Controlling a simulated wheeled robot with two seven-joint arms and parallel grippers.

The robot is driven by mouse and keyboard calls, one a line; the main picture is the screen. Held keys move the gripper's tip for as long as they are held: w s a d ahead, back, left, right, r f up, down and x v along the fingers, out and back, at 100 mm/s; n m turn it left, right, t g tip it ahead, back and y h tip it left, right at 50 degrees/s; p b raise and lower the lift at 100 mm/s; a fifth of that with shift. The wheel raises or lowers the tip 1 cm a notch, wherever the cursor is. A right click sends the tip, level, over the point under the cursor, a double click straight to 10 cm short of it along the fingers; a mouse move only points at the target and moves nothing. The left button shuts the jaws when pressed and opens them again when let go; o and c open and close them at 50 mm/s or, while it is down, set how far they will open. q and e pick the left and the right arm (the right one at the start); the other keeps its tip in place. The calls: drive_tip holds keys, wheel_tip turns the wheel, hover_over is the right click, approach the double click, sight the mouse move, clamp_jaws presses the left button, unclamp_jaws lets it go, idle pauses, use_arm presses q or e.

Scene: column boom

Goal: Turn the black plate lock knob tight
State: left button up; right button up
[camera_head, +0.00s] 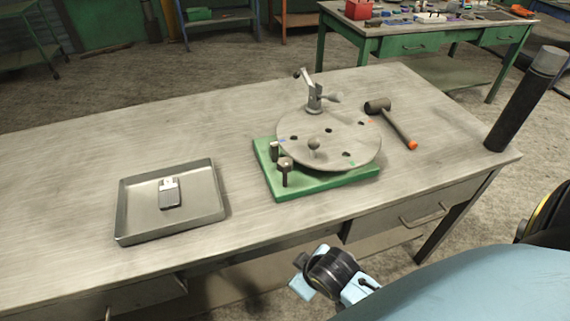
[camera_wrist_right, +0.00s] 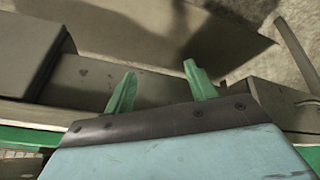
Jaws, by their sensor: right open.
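A round grey plate (camera_head: 345,152) lies on a green base (camera_head: 316,187) on the workbench in the head view. A dark knob on a short post (camera_head: 285,165) stands at the base's front left corner, and it looks like the black plate lock knob. I cannot tell how tight it is. My right arm's wrist (camera_head: 333,270) is in front of the bench's front edge, apart from the base. In the right wrist view, my right gripper (camera_wrist_right: 158,70) has two green fingers spread apart with nothing between them. The knob is not recognisable there. My left gripper is not in view.
A metal tray (camera_head: 131,230) holding a small dark item (camera_head: 170,195) is at the left. A mallet (camera_head: 392,122) lies right of the plate. A lever clamp (camera_head: 314,92) stands at the plate's rear edge. A black cylinder (camera_head: 520,105) stands at the right corner. The bench's left rear is clear.

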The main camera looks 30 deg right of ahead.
drive_tip(key=w+a+r+n+t+y, duration=0.15)
drive_tip(key=w+r+n+t, duration=0.35)
drive_tip(key=r, duration=0.5)
drive_tip(key=w+a+r+n+t+y, duration=0.15)
drive_tip(key=w+r+t, duration=0.35)
drive_tip(key=r, duration=0.6)
drive_tip(key=w+a+r+n+t, duration=0.3)
drive_tip(key=w+r+n, duration=0.3)
drive_tip(key=r, duration=0.4)
drive_tip(key=s+a+r+n+g+y, duration=0.1)
drive_tip(key=a+r+n+g+y, duration=0.35)
drive_tip(key=n, duration=0.55)
drive_tip(key=a+r+n+g+y, duration=0.25)
drive_tip(key=a+n+y, duration=0.35)
drive_tip(key=n, duration=0.4)
drive_tip(key=s+a+r+n+g+y, duration=0.1)
drive_tip(key=a+r+n+g+y, duration=0.3)
drive_tip(key=n+y, duration=0.45)
drive_tip(key=n+g+h, duration=0.7)
drive_tip(key=n+h, duration=0.9)
drive_tip(key=h, duration=0.6)
approach(285, 161)
wheel_tip(285, 161, down, 9)
drive_tip(key=shift+w+d+f, duration=0.1)
drive_tip(key=shift+w, duration=0.05)
